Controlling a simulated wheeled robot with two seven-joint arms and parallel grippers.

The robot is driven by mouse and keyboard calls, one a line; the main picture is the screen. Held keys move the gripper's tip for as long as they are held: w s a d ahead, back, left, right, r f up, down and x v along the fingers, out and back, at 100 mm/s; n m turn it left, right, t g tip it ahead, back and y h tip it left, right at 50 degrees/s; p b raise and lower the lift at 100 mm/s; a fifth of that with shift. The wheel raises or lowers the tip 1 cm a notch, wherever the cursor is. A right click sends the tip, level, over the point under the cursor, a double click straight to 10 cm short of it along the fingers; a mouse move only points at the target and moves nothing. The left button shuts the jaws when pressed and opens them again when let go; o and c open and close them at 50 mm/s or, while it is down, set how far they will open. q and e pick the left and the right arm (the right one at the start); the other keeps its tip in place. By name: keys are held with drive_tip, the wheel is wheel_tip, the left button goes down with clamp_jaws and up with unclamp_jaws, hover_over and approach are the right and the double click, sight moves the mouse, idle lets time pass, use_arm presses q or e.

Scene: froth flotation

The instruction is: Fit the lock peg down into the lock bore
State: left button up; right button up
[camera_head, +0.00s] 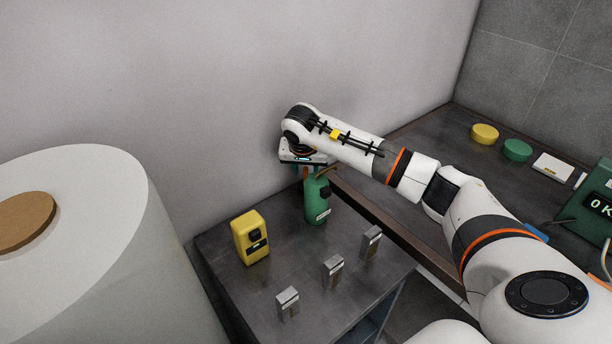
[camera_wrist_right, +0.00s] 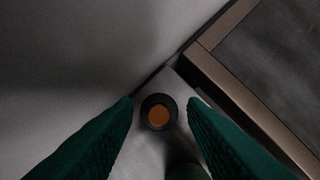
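My right gripper (camera_head: 304,166) points down at the back of the small dark table, just above or at the top of a green canister (camera_head: 316,205). In the wrist view its two green fingers (camera_wrist_right: 161,100) are apart. Between their tips is a dark round ring (camera_wrist_right: 145,117) with an orange-brown centre (camera_wrist_right: 158,116). Narrow gaps show on both sides of the ring. I cannot tell whether this ring is the lock peg or the lock bore. A brown rod (camera_head: 327,171) shows beside the gripper in the head view. My left gripper is not in view.
A yellow box (camera_head: 246,239) and grey labelled blocks (camera_head: 288,303) (camera_head: 333,270) (camera_head: 371,243) stand on the small table (camera_head: 225,279). A higher bench carries a yellow disc (camera_head: 485,133) and green disc (camera_head: 517,149). A large white cylinder (camera_head: 110,240) fills the left. The wall is close behind.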

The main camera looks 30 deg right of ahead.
clamp_jaws()
idle(0.4)
